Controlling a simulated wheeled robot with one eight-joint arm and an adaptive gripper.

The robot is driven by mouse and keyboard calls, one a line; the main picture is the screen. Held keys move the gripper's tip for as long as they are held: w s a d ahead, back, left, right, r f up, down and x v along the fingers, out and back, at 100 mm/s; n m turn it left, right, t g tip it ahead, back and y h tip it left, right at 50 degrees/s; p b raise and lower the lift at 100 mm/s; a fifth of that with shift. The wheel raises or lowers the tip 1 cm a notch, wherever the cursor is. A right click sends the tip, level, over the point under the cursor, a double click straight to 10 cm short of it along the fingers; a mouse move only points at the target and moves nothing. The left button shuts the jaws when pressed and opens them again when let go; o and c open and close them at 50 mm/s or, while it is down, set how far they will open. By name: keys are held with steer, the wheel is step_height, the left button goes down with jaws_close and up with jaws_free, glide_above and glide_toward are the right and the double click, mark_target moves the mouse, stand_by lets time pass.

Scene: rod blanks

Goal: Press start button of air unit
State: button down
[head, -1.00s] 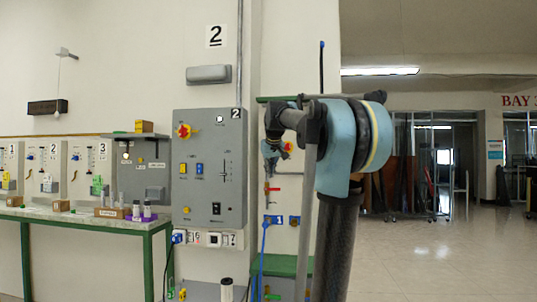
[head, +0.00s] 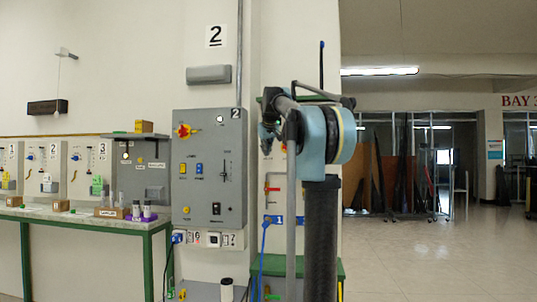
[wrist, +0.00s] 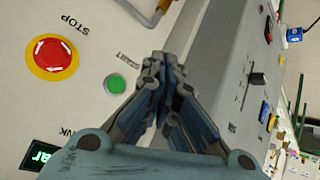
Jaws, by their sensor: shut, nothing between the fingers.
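In the wrist view, a pale panel carries a round green button (wrist: 116,84) marked START. On the same panel is a large red STOP button (wrist: 52,57) on a yellow ring. A dark display (wrist: 46,158) with green letters shows at the lower left, partly cut off. My gripper (wrist: 158,62) is shut and empty, with its fingertips just to the right of the green button in the picture. I cannot tell how far the fingertips are from the panel. In the head view my arm hides the panel's face and my fingertips.
A grey control box (head: 209,165) marked 2, with a red knob and switches, hangs on the wall left of my arm. It also shows in the wrist view (wrist: 238,80), beside my fingers. A green-legged bench (head: 90,222) stands further left. The floor (head: 440,260) at right is clear.

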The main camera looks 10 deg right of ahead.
steer(key=w+d, duration=0.2)
steer(key=w, duration=0.6)
steer(key=shift+d, duration=0.25)
stand_by(1.4)
steer(key=shift+w+d, duration=0.15)
steer(key=shift+w, duration=0.2)
steer(key=shift+w+d, duration=0.15)
steer(key=shift+w, duration=0.2)
stand_by(0.7)
stand_by(0.3)
steer(key=shift+s+a, duration=0.3)
steer(key=shift+s, duration=0.45)
steer(key=shift+s, duration=0.15)
steer(key=s, duration=0.1)
steer(key=s+a, duration=0.1)
steer(key=s, duration=0.2)
steer(key=shift+s+a, duration=0.25)
